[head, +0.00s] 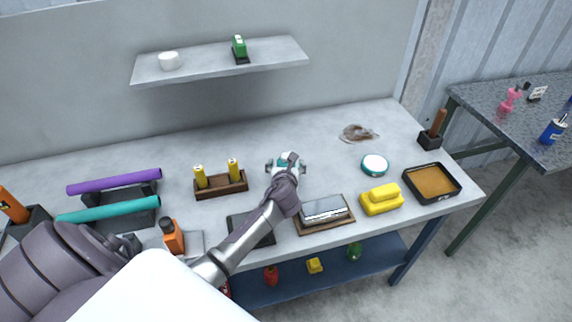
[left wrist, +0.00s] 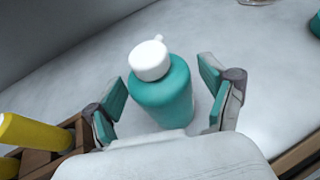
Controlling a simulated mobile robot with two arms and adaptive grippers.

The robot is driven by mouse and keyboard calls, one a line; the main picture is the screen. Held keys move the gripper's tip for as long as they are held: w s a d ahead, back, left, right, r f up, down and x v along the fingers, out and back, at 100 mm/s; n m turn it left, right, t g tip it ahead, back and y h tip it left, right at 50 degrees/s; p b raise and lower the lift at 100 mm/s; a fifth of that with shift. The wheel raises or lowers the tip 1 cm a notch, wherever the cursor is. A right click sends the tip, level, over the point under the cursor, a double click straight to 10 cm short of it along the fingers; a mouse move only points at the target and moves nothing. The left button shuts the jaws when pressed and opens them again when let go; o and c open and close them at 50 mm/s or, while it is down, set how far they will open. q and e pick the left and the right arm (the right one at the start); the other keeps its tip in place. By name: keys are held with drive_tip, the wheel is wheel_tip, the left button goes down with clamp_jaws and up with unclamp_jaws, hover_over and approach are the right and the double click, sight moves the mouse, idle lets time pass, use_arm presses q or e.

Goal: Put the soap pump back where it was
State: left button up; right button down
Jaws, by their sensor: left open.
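A teal bottle with a white pump-like top, which I take for the soap pump (left wrist: 162,92), stands upright on the grey workbench (head: 330,120). In the head view its white top (head: 288,157) shows at the end of my left arm, and the gripper hides most of the body. My left gripper (head: 286,167) is open, with one finger on each side of the bottle. In the left wrist view a gap shows between the bottle and both teal-padded fingers (left wrist: 166,104). My right gripper is not in view.
A wooden holder with yellow pieces (head: 221,186) stands close left of the gripper. A stack on a brown board (head: 324,214), a yellow block (head: 382,200), a round teal-rimmed tin (head: 375,165) and a black tray (head: 432,167) lie right. A wall shelf (head: 205,66) is behind; a side table holds a pink bottle (head: 509,101).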

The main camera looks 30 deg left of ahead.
use_arm(q)
drive_tip(key=shift+r, duration=0.2)
drive_tip(key=v, duration=1.2)
drive_tip(key=shift+f, duration=0.1)
